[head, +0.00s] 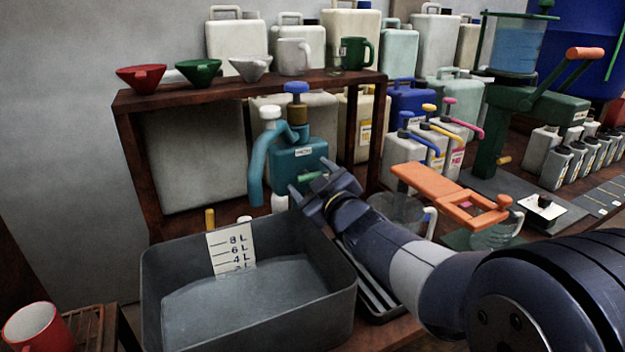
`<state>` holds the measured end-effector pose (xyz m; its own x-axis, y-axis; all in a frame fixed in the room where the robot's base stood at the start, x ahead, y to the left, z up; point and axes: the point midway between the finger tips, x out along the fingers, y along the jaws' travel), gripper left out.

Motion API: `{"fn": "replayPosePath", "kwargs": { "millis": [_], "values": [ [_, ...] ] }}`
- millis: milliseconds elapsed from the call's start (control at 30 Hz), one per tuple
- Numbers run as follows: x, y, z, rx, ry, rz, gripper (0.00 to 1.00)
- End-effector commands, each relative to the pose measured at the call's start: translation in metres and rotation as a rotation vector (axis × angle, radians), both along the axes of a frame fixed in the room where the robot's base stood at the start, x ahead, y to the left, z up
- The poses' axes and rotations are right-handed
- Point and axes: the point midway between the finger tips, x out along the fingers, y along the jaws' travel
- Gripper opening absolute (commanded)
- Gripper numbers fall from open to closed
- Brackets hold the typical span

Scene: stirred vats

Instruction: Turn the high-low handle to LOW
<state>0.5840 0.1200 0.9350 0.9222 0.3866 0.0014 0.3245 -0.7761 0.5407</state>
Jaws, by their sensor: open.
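A teal pump-like unit (292,158) with a blue knob (296,88) stands under the wooden shelf and bears a small white label, too small to read. A short green handle (312,176) sticks out of its lower front. I take this for the high-low handle, but no HIGH or LOW mark is legible. My gripper (309,181) is open in front of the unit, its two fingertips on either side of the green handle in the picture. Whether they touch it I cannot tell. My gripper hides part of the unit's lower right.
A grey basin (148,275) with a litre scale (231,252) stands in front. The wooden shelf (180,96) holds funnels and mugs. To the right are an orange clamp-like piece (432,188), glass jugs and several bottles. A red mug (38,328) is at lower left.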

Motion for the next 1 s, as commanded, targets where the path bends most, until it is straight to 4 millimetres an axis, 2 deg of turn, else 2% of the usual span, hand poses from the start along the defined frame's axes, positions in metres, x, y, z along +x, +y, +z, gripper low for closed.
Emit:
{"fn": "replayPosePath", "kwargs": {
  "millis": [167, 267, 700, 833, 1000],
  "values": [
    [-0.004, -0.002, 0.001, -0.002, 0.000, -0.001, 0.70],
    [-0.015, -0.006, 0.001, -0.002, -0.001, -0.001, 0.70],
    [-0.086, -0.037, 0.002, -0.001, -0.001, -0.003, 0.70],
    [-0.096, -0.040, 0.001, -0.001, -0.001, -0.001, 0.70],
    [-0.100, -0.042, 0.000, 0.001, 0.001, -0.001, 0.70]
  ]
}}
